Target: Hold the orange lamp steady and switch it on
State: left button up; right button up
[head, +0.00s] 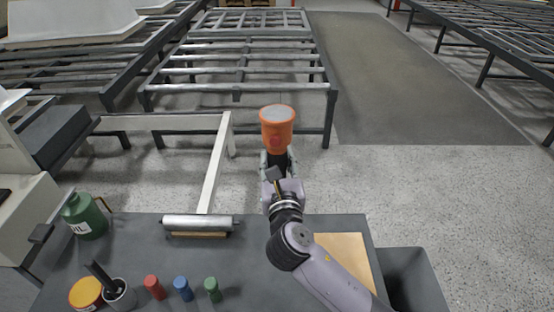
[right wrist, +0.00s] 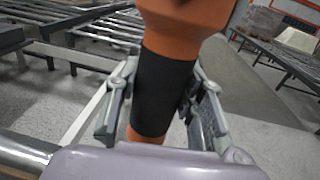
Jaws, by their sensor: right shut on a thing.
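The orange lamp (head: 277,120) stands upright in my right gripper (head: 278,165), beyond the far edge of the workbench and above the floor. It has a wide orange head with a pale grey top, a reddish round spot on its near side and a black grip. In the right wrist view, my right gripper (right wrist: 160,112) has its fingers on both sides of the lamp's black grip (right wrist: 162,95). The orange head shows above the grip, and a bit of orange shows below it. My left gripper is not in view.
The dark workbench (head: 250,270) holds a grey roller (head: 200,223), a green oil can (head: 84,216), a yellow-orange tin (head: 86,293), a cup with a black-handled tool (head: 120,295), and red, blue and green small cylinders. A tan board (head: 345,258) lies at right. Metal racks (head: 240,70) stand beyond.

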jog(key=shift+f+b, duration=5.6)
jog(key=shift+f, duration=3.75)
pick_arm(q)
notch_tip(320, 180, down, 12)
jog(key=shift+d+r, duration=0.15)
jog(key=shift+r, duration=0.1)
pick_arm(e)
jog(key=shift+f, duration=0.1)
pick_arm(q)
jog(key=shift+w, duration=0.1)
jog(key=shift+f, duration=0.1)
pick_arm(e)
jog(key=shift+f, duration=0.3)
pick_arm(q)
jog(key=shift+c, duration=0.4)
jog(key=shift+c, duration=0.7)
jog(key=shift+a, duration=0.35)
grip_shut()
